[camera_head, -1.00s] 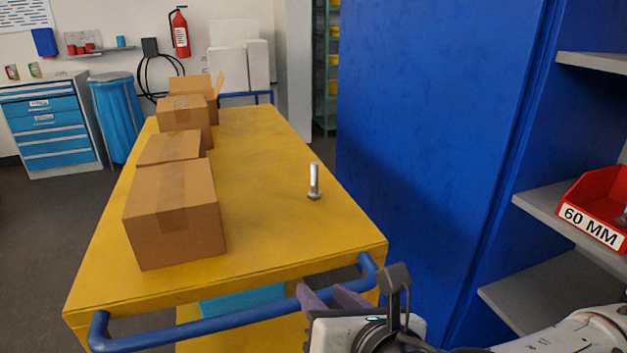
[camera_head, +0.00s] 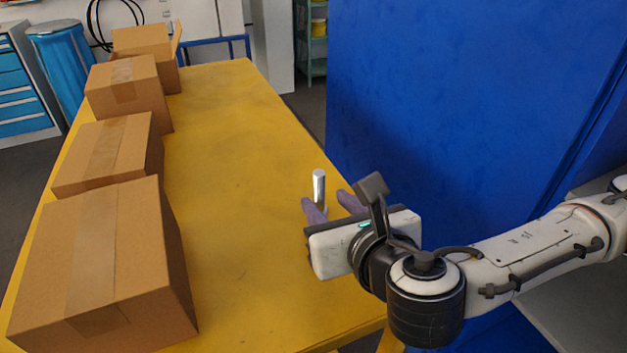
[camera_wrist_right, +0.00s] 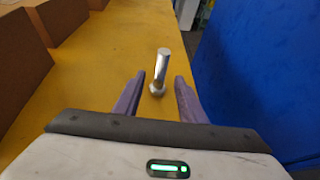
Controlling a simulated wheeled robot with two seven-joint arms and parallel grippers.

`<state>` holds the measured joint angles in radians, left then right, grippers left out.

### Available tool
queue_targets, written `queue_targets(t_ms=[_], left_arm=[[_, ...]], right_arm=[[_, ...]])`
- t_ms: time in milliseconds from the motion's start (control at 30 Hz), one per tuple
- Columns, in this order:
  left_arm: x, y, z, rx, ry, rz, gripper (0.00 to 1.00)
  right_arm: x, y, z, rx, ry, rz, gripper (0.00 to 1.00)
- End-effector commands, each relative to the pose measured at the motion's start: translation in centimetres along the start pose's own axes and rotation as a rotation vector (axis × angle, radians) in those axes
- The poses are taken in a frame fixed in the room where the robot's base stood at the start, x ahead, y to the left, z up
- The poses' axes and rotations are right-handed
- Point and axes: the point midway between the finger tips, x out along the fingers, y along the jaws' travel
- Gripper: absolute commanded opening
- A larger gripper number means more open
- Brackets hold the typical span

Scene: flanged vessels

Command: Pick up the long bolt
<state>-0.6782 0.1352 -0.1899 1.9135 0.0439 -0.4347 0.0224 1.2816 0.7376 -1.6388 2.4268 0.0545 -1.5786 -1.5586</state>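The long bolt (camera_head: 319,188) is silver and stands upright on its head on the yellow table top (camera_head: 235,150). My right gripper (camera_head: 332,203) is open, its two purple fingers spread just on the near side of the bolt. In the right wrist view the bolt (camera_wrist_right: 160,72) shows whole, with its hexagonal head on the table, ahead of and between the open fingers (camera_wrist_right: 157,88). I cannot tell whether the fingertips reach around it. The bolt's head is hidden by the gripper in the head view. My left gripper is not in view.
Several cardboard boxes (camera_head: 110,265) line the left side of the table. A tall blue cabinet (camera_head: 450,90) stands close along the table's right side, beside my right arm. The table's middle and far part are clear.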

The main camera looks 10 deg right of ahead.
Motion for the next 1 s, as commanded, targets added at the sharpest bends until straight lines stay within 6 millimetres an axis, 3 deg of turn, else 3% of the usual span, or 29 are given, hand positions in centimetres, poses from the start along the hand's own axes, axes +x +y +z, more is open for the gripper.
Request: queue_targets(t_ms=[233,367,700,967,1000], left_arm=[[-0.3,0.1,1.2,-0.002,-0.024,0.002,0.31],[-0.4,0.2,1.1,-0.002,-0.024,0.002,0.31],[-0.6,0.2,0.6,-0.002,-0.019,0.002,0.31],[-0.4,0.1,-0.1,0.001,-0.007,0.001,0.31],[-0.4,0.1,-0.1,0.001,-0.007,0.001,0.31]], right_arm=[[3.5,-0.1,0.1,0.0,-0.001,-0.003,0.37],[4.3,-0.1,0.2,0.0,-0.001,-0.002,0.37],[8.7,-0.1,0.8,-0.001,-0.001,-0.002,0.37],[9.1,-0.1,0.8,0.0,0.0,0.0,0.37],[9.1,-0.1,0.8,0.0,0.0,0.0,0.34]])
